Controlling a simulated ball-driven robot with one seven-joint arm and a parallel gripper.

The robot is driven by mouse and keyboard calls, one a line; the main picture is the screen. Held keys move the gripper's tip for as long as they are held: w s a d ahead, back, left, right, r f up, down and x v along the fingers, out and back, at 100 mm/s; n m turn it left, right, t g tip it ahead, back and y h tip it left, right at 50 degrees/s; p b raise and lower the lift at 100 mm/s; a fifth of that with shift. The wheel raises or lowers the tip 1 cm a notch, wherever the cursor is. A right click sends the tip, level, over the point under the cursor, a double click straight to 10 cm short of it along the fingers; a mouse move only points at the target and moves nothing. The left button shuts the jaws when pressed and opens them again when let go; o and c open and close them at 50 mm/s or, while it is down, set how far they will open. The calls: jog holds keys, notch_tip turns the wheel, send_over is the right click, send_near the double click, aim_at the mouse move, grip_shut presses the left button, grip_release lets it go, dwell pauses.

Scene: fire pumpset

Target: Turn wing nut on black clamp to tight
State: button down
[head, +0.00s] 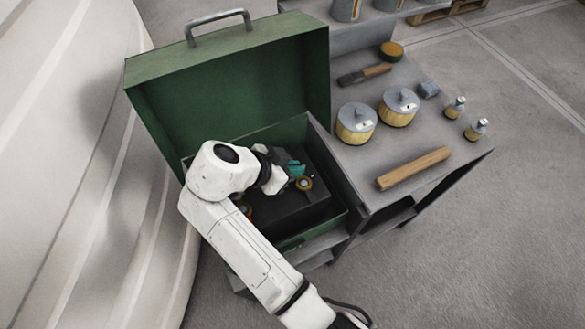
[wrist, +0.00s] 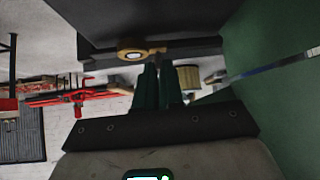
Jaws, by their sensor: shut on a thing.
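My gripper (head: 294,170), with teal fingers, reaches into the open green box. It is shut on the brass wing nut (head: 304,184), which sits at the edge of a dark block (head: 285,212) in the box. In the wrist view, the fingertips of my gripper (wrist: 156,68) meet the nut's narrow wing. The nut's round brass part (wrist: 131,54), with a pale centre, lies to their left. The black clamp (wrist: 198,47) shows as a dark bar behind the nut. The fingers hide part of the wing, and I cannot tell how tight the nut is.
The green box's raised lid (head: 235,85) stands behind my arm, and its walls close in around the gripper. On the grey bench (head: 350,185) to the right are two tins (head: 356,124), a brush (head: 365,74), small bottles and a wooden handle (head: 413,168).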

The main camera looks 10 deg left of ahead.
jog(key=shift+f, duration=0.15)
jog(key=c, duration=1.3)
grip_release()
jog(key=shift+o, duration=0.2)
jog(key=shift+a, duration=0.1)
jog(key=p+v, duration=0.1)
jog(key=v, duration=1)
jog(key=shift+p, duration=0.3)
jog(key=shift+w, duration=0.15)
